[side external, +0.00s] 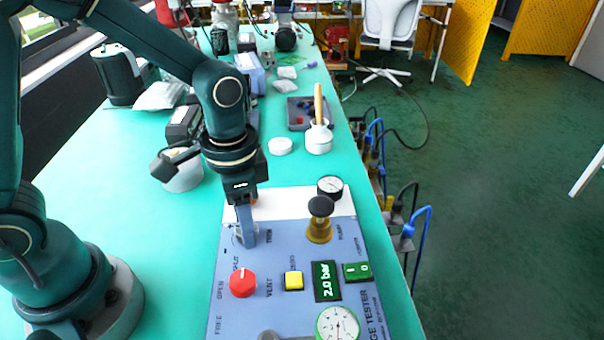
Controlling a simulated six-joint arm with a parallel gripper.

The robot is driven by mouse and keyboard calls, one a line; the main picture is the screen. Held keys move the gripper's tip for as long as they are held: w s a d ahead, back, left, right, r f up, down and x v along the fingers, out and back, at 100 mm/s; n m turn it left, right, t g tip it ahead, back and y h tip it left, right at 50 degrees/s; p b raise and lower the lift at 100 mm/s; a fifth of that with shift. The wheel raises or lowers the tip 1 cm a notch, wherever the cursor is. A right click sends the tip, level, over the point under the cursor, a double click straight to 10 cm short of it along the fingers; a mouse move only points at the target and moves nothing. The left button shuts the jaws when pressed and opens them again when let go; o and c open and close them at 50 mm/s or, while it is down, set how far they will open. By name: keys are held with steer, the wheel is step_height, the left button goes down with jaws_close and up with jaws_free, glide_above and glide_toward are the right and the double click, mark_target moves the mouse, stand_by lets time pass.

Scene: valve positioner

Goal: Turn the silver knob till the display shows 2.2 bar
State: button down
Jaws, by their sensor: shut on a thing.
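The blue-grey tester panel (222,300) lies on the green bench. Its display (327,281) reads 2.0 bar in pale figures on dark green. My gripper (247,232) points down at the upper left of the panel, beside a printed label that seems to read TRIM. It is shut on the silver knob (237,238), which is mostly hidden behind the fingers. The knob's angle cannot be made out.
On the panel are a red knob (242,282), a yellow button (293,281), a black-topped brass knob (320,216), a green switch (357,271) and a round gauge (338,325). A small gauge (330,187) stands behind. A white pot (319,138) stands farther back.

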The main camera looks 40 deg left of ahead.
steer(key=shift+m, duration=1.8)
steer(key=shift+c, duration=2.1)
jaws_free()
steer(key=shift+r, duration=2.6)
